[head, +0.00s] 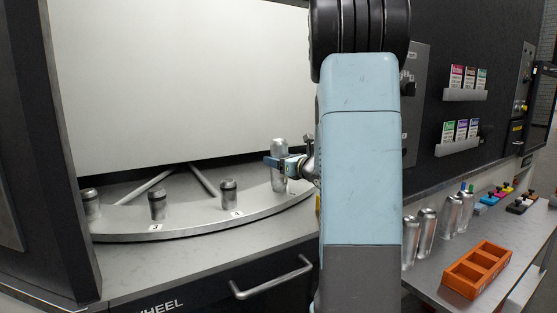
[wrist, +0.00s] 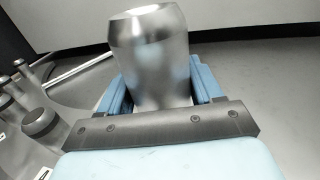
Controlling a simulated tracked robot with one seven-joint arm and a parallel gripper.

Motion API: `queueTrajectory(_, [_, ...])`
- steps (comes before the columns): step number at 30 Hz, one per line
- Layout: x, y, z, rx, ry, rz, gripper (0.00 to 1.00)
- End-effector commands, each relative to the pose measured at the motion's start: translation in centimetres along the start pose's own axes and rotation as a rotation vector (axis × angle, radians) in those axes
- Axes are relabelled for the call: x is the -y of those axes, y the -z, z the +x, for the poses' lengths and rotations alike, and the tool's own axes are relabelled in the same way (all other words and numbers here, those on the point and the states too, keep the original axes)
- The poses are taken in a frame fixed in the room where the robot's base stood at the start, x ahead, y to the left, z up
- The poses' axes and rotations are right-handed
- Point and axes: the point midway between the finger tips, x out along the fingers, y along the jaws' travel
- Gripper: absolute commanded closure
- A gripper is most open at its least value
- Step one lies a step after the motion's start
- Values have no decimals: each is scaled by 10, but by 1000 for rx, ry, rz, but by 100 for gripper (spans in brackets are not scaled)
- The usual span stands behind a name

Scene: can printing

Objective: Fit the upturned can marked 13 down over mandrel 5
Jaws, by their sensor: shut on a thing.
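A shiny silver can (head: 279,147) stands upright in my gripper (head: 280,162) at the right end of the visible wheel rim. The wrist view shows the same can (wrist: 152,60) between both blue fingers, narrowed end up. Its number 13 cannot be read. Mandrel 4 (head: 229,194) and mandrel 3 (head: 157,204) stand bare to its left. The can is where the mandrel after 4 would be; mandrel 5 and its label are not visible. Whether the can is around it or above it, I cannot tell.
The grey wheel rim (head: 190,221) curves below a white panel (head: 180,75). Several silver cans (head: 427,232) stand on the right bench beside an orange tray (head: 477,269). My arm hides the middle. In the wrist view, bare mandrels (wrist: 40,122) stand left of my gripper.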

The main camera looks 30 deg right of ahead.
Motion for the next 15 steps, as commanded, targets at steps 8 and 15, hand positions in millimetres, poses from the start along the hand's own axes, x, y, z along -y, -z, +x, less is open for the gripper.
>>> queueTrajectory(8, [0, 6, 0, -1, 0, 0, 63])
queueTrajectory(15, [0, 11, 0, -2, 0, 1, 63])
